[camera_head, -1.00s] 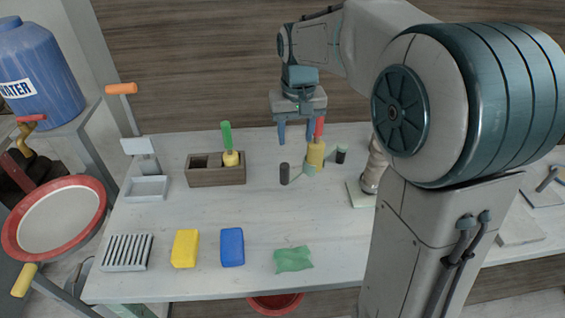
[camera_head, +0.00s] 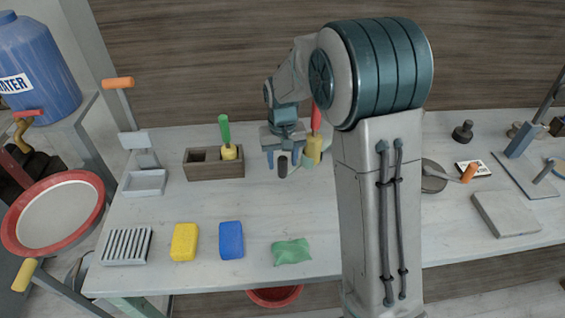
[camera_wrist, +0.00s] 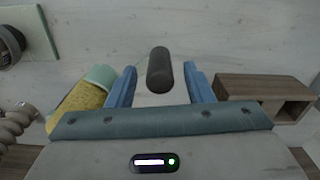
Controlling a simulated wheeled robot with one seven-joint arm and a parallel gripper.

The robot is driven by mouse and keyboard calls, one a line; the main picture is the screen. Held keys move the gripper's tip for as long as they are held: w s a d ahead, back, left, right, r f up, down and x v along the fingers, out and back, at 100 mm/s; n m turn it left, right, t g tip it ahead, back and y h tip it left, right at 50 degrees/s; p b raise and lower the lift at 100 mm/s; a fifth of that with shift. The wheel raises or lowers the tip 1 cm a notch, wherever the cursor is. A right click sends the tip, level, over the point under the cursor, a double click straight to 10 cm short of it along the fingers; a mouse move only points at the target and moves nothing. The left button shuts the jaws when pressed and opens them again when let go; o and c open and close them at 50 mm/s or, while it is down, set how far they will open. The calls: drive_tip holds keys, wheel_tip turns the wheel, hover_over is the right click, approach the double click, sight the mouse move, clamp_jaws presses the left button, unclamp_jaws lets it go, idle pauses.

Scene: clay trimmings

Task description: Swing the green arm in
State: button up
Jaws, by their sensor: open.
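A dark upright post (camera_head: 283,165) stands on the table beside a pale green part (camera_head: 305,165), which I take to be the green arm. How the post joins it is hidden by my gripper. A yellow holder (camera_head: 314,150) with a red handle stands by the green part. My gripper (camera_head: 281,166) is open and low, its blue fingers on either side of the post. In the wrist view the post (camera_wrist: 160,68) shows between the fingertips (camera_wrist: 160,78), with gaps on both sides. The pale green part (camera_wrist: 101,75) and yellow holder (camera_wrist: 78,103) are left of it.
A wooden box (camera_head: 205,171) holding a green-handled tool stands close to the left of my gripper. A yellow block (camera_head: 184,242), a blue block (camera_head: 231,240) and a green cloth (camera_head: 291,252) lie toward the front edge. Table between them and my gripper is clear.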

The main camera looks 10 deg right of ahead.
drive_tip(key=shift+f, duration=1.15)
clamp_jaws()
drive_tip(key=shift+s, duration=0.1)
